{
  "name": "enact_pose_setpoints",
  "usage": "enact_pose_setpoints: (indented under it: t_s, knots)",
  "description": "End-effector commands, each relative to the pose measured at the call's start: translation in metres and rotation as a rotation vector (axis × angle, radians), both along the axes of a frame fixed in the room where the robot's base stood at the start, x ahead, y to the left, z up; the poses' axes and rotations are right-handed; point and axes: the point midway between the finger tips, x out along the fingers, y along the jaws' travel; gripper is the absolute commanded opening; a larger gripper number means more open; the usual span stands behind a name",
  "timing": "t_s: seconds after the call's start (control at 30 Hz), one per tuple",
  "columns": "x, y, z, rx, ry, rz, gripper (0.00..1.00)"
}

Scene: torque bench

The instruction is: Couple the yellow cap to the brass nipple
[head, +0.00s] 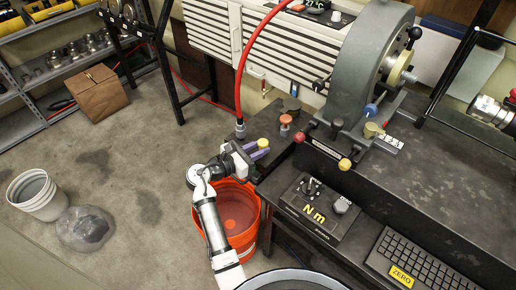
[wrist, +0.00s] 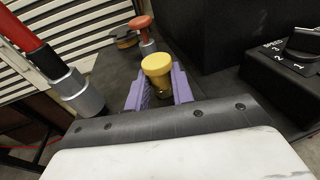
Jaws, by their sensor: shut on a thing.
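The yellow cap (wrist: 157,65) stands upright between the purple fingers of my gripper (wrist: 160,92), which is shut on it. A darker, brass-coloured part (wrist: 168,98) shows just below the yellow top; I cannot tell whether it belongs to the cap or is the brass nipple. In the head view my gripper (head: 259,153) and the yellow cap (head: 263,143) are at the left end of the bench. A tan, brass-like fitting (head: 371,130) sits beside the grey machine, well to the right of my gripper; I cannot tell if it is the nipple.
A red hose (head: 239,85) with a grey metal end hangs close to my gripper, on the left in the wrist view (wrist: 85,97). An orange-red knob (head: 285,120) stands just beyond. A black control box (head: 318,208) is to the right. An orange bucket (head: 236,215) stands below.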

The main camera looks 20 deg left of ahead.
Motion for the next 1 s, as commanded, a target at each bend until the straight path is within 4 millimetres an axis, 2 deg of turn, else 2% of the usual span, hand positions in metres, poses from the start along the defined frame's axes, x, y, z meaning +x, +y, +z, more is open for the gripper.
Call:
enact_pose_setpoints:
  t_s: [0.33,0.37,0.53,0.83,1.0]
  knots:
    - [0.0,0.0,0.001,0.0,-0.001,0.0,0.02]
    - [0.0,0.0,0.001,0.0,-0.001,0.0,0.26]
    - [0.0,0.0,0.001,0.0,-0.001,0.0,0.48]
    - [-0.001,0.001,0.0,0.0,-0.001,0.001,0.49]
    - [-0.015,0.011,0.0,0.0,-0.002,0.003,0.49]
